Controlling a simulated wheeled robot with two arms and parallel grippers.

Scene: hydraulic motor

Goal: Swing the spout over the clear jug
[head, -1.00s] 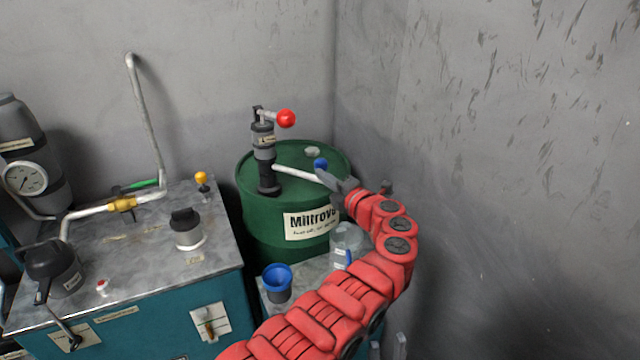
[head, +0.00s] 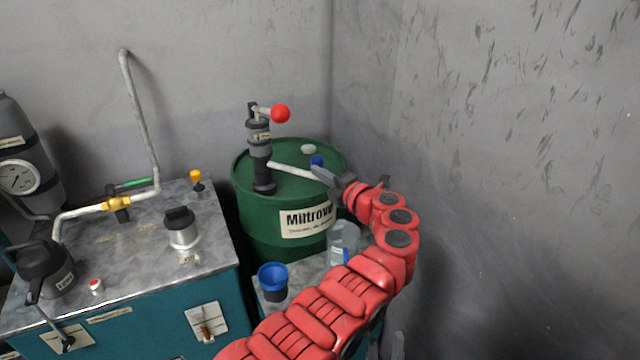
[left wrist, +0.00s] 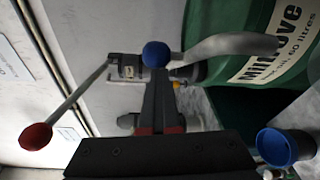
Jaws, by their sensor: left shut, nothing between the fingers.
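The pump's pale spout (head: 290,170) points right from the pump (head: 261,155) on the green drum (head: 275,215). In the left wrist view the spout (left wrist: 225,45) lies to the right of the fingers. The clear jug (head: 343,238) stands on the low surface in front of the drum, below and to the right of the spout's end. My left gripper (head: 318,173) is shut and empty at the spout's outer end. It also shows in the left wrist view (left wrist: 157,80). Whether it touches the spout I cannot tell.
A red-knobbed pump handle (head: 280,113) sticks out above the spout. A teal bench (head: 150,320) with pipes and a gauge fills the left. Bare wall stands at right.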

